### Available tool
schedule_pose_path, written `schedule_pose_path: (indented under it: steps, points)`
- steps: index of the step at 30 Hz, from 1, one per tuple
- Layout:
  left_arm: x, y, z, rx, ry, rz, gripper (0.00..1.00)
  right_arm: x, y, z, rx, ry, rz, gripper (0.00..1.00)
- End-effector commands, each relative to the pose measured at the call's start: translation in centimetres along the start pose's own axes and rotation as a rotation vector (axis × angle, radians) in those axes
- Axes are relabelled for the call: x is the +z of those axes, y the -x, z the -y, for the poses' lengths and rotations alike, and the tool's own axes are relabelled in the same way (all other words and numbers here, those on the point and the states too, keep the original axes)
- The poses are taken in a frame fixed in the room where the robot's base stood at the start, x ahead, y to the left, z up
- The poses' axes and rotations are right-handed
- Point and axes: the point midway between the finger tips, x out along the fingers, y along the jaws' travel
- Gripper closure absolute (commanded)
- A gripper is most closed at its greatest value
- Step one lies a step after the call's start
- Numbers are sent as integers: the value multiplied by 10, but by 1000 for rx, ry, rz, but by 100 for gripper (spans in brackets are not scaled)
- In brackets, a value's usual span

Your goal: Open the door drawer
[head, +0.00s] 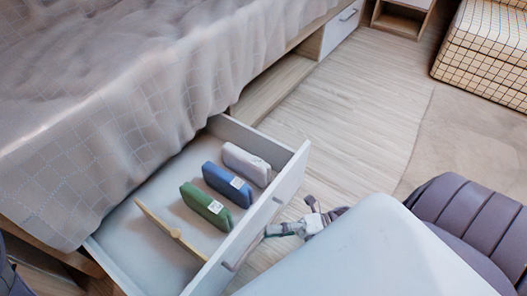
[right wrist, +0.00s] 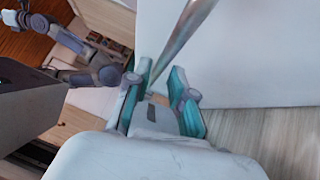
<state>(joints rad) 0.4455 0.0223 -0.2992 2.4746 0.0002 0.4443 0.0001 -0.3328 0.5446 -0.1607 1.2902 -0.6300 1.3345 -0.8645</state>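The drawer (head: 279,203) under the bed stands pulled well out, its inside showing. Its front carries a long bar handle (head: 236,259), which also shows in the right wrist view as a slanting metal bar (right wrist: 194,27). My right gripper (head: 271,230) is at the handle, outside the drawer front. In the right wrist view, the teal-padded fingers of this gripper (right wrist: 160,80) stand apart on either side of the bar, with a gap visible. Whether either pad touches the bar is not clear. Links of my left arm show in the right wrist view, but I cannot make out its gripper.
Inside the drawer lie a green pouch (head: 206,205), a blue pouch (head: 226,184), a white pouch (head: 247,164) and a thin wooden piece (head: 170,231). A draped blanket (head: 130,110) hangs over the bed's side. Wooden floor (head: 350,130) is clear beyond. A checked pouf (head: 485,50) stands far right.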

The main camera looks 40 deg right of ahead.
Motion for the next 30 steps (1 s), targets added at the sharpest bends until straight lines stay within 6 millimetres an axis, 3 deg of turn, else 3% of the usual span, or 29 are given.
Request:
schedule_pose_path:
  steps: [6, 12, 18, 30]
  points:
    - [-1, 0, 0, 2, 0, -2, 60, 0, 49, 1, -5, -2, 2, 77]
    - [-1, 0, 0, 2, 0, -2, 60, 0, 77, 1, -2, -1, 0, 77]
    - [-1, 0, 0, 2, 0, -3, 60, 0, 86, 0, 0, 0, 0, 77]
    - [-1, -1, -1, 3, 0, -3, 60, 0, 86, 0, 0, 0, 0, 77]
